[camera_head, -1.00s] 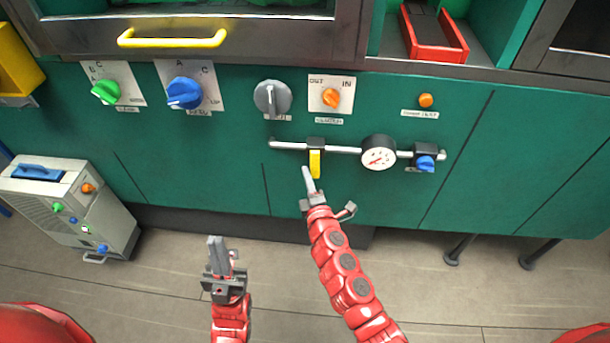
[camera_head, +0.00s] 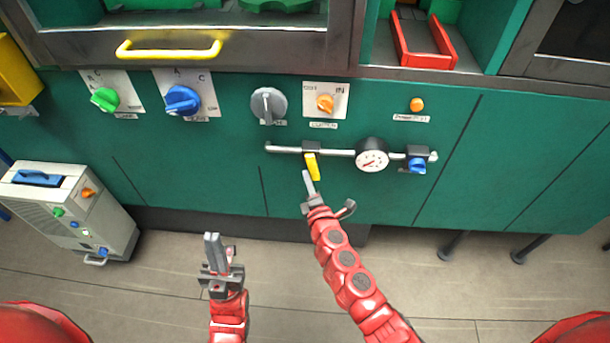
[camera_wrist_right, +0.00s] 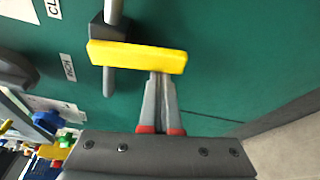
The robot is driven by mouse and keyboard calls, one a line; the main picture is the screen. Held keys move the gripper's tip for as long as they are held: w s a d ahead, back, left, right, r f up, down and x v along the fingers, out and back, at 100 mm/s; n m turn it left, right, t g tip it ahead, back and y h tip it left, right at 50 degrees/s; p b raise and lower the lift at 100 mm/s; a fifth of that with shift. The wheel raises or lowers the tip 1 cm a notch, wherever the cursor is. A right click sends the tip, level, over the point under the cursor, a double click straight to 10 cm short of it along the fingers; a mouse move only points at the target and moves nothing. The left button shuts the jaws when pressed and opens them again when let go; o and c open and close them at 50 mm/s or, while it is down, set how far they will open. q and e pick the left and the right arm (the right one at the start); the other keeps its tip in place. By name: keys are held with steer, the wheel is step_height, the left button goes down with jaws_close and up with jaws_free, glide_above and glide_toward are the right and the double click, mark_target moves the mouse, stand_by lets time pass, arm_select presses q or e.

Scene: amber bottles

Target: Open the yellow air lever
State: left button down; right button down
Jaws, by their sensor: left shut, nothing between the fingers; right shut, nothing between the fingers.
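The yellow air lever (camera_head: 312,167) hangs down from a dark valve block on the horizontal pipe, slightly tilted in the head view. It also shows as a yellow bar in the right wrist view (camera_wrist_right: 137,57). My right gripper (camera_head: 307,174) is shut and empty, its fingertips at the lever's lower left side. In the right wrist view its shut fingers (camera_wrist_right: 159,76) reach the lever's edge; I cannot tell whether they touch. My left gripper (camera_head: 212,238) is shut and empty, low over the floor, away from the panel.
On the pipe (camera_head: 340,152) right of the lever are a round gauge (camera_head: 372,155) and a blue knob (camera_head: 417,165). Above are a grey dial (camera_head: 268,104) and an orange switch (camera_head: 325,103). A grey box (camera_head: 75,210) stands on the floor at left.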

steer(key=d+r+n+g+h+p, duration=0.2)
steer(key=d+r+n+h+p, duration=0.3)
steer(key=n+p, duration=0.6)
steer(key=shift+s+d+n+h+p, duration=0.3)
steer(key=shift+d+p, duration=0.5)
steer(key=shift+p, duration=4)
steer(key=shift+w, duration=0.1)
steer(key=shift+f, duration=0.15)
